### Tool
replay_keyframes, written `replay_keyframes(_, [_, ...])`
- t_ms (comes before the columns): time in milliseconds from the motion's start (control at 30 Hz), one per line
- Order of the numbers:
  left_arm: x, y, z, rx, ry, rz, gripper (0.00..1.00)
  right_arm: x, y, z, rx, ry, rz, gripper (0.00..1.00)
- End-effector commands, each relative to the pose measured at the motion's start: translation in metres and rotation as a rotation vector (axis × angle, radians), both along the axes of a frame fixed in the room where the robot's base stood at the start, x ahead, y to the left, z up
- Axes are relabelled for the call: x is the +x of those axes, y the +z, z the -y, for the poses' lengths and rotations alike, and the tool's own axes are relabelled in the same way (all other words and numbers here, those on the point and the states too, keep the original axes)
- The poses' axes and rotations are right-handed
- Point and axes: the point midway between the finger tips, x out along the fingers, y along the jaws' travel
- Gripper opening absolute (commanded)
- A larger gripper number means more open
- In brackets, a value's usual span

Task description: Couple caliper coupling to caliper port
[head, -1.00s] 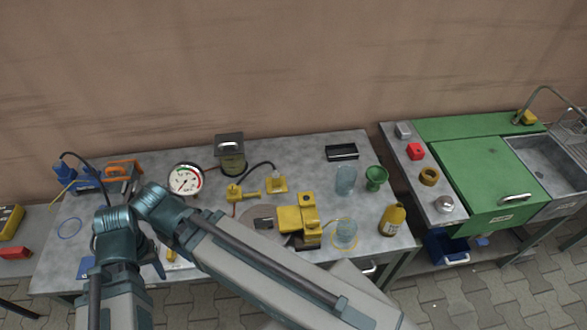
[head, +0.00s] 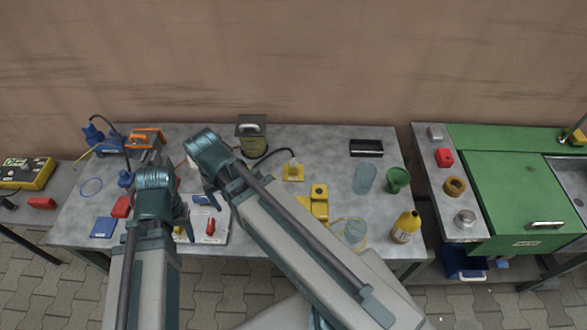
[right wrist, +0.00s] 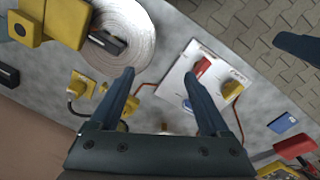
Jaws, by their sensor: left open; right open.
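The yellow caliper (head: 319,200) stands on the bench, partly behind my right arm. It also shows at the upper left of the right wrist view (right wrist: 65,20), beside the pale disc (right wrist: 140,40). A yellow block (head: 293,172) with a black hose stands behind it, also in the right wrist view (right wrist: 83,86). I cannot tell which part is the coupling or the port. My left gripper (head: 182,222) is open at the left of the white lever panel. My right gripper (right wrist: 163,90) is open and empty above the bench, near the panel.
The white panel (right wrist: 190,80) has a red and a yellow lever. A lidded reservoir (head: 251,138) stands at the back. A clear beaker (head: 364,178), green cup (head: 397,180) and yellow bottle (head: 406,227) stand right. Left are a blue pump (head: 95,134) and red block (head: 121,207).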

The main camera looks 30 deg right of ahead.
Motion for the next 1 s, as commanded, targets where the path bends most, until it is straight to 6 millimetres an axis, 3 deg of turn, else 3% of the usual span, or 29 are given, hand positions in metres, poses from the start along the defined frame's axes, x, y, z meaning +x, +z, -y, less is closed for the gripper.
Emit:
replay_keyframes(33, [0.0, -0.005, 0.0, 0.0, 0.0, 0.0, 0.53, 0.025, -0.005, 0.02, 0.003, -0.174, 0.013, 0.8])
replay_keyframes(200, [0.0, -0.012, 0.0, 0.0, 0.0, 0.0, 0.53, 0.077, -0.013, 0.1, 0.014, -0.838, 0.057, 0.8])
replay_keyframes(400, [0.0, -0.019, 0.0, 0.0, 0.0, 0.0, 0.53, 0.112, -0.019, 0.194, 0.022, -1.503, 0.09, 0.8])
replay_keyframes(500, [0.0, -0.021, 0.0, 0.0, 0.0, 0.0, 0.53, 0.119, -0.021, 0.23, 0.023, -1.74, 0.098, 0.8])
replay_keyframes(700, [0.0, -0.022, 0.0, 0.0, 0.0, 0.0, 0.53, 0.123, -0.023, 0.268, 0.025, -1.991, 0.107, 0.8])
replay_keyframes(1000, [0.0, -0.022, 0.0, 0.0, 0.0, 0.0, 0.53, 0.122, -0.023, 0.272, 0.025, -2.028, 0.108, 0.8])
